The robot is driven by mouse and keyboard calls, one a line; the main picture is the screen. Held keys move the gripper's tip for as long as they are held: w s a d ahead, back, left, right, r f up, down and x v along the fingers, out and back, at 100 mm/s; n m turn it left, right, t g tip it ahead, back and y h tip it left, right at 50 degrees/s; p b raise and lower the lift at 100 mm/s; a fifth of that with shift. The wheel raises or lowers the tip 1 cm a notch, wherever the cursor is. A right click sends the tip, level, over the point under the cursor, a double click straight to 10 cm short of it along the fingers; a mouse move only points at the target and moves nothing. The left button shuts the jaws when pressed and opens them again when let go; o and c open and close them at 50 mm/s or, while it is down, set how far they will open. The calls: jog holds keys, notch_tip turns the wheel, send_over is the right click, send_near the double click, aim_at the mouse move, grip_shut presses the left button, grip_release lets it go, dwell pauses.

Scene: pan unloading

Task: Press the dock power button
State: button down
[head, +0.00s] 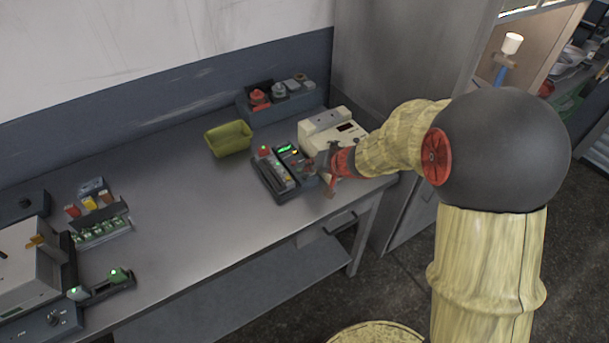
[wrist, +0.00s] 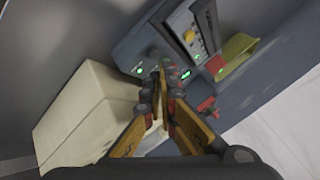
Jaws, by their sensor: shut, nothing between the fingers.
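The dark dock (head: 288,191) sits on the bench near its right end, with several lit green indicators and a red part at its far left corner. In the wrist view the dock (wrist: 128,47) fills the upper middle, with a lit green spot (wrist: 139,69) at its near edge. My gripper (head: 308,166) is at the dock's right side; in the wrist view its fingers (wrist: 168,76) are closed together with nothing between them, over the dock's near part. Which control is the power button I cannot tell; the fingers hide part of the panel. Contact is also unclear.
A cream boxy device (head: 322,124) stands close beside the dock; it also shows in the wrist view (wrist: 85,112). A yellow-green bin (head: 229,139) and a control box (head: 284,101) stand behind. The bench middle (head: 190,215) is clear.

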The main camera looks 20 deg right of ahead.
aim_at(310, 177)
jog(key=shift+r, duration=0.15)
notch_tip(310, 177, up, 6)
jog(key=p, duration=0.4)
dwell(0.3)
dwell(0.5)
